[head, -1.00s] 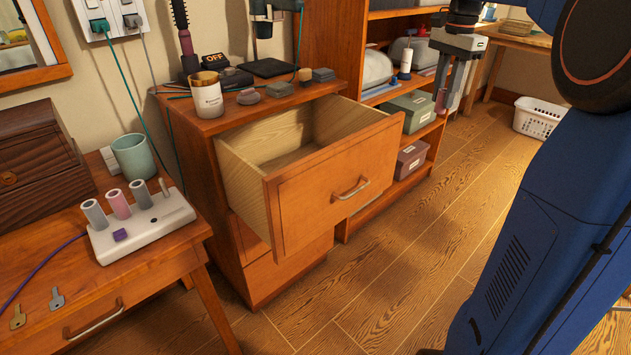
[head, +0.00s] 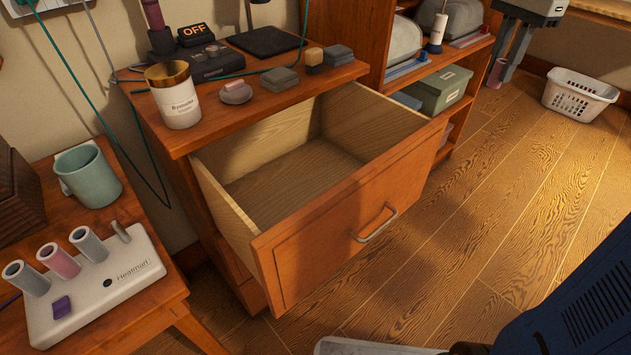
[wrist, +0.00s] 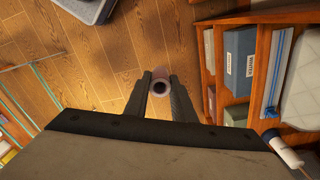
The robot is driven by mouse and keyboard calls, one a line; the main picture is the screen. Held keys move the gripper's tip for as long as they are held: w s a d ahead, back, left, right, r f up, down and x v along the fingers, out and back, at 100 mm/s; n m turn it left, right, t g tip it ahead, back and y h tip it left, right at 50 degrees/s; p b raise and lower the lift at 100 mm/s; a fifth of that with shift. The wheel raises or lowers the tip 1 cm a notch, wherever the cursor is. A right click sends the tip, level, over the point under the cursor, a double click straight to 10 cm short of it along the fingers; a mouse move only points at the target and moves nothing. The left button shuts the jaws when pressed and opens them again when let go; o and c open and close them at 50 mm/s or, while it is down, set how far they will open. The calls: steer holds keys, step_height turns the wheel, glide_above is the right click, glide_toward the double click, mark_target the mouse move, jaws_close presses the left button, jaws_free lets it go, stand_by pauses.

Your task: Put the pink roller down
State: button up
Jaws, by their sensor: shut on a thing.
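My gripper (head: 503,68) is at the upper right of the head view, fingers pointing down, shut on the pink roller (head: 495,74). In the wrist view the roller (wrist: 158,86) shows end-on as a small hollow tube between the two fingertips (wrist: 159,84), over the wood floor. Another pink roller (head: 59,261) stands on the white heater base (head: 105,290) between two grey rollers, on the table at lower left. An open, empty-looking drawer (head: 335,225) juts from the dresser in the middle of the head view.
The dresser top holds a candle jar (head: 174,98), stones and grey blocks (head: 280,78), and a black device with cables. A shelf unit with a green box (head: 438,90) stands behind. A white laundry basket (head: 580,95) is on the floor at right.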

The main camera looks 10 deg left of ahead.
steer(key=s+a+n, duration=0.2)
steer(key=s+a, duration=0.1)
steer(key=a, duration=0.7)
steer(key=s+a+n, duration=0.2)
steer(key=s+a, duration=0.1)
steer(key=a, duration=0.7)
steer(key=s+a+f+n, duration=0.1)
steer(key=s+a+n, duration=0.4)
steer(key=s+a, duration=1.05)
steer(key=shift+n, duration=0.7)
steer(key=s+a+f, duration=0.1)
steer(key=a+f, duration=0.1)
steer(key=f, duration=0.4)
steer(key=s+a+f, duration=0.2)
steer(key=f, duration=0.5)
steer(key=s+a+f, duration=0.2)
steer(key=f, duration=0.4)
steer(key=shift+f, duration=2.3)
steer(key=shift+f, duration=0.15)
steer(key=o, duration=1.1)
steer(key=shift+c, duration=0.2)
step_height(320, 180, up, 12)
steer(key=shift+r, duration=0.2)
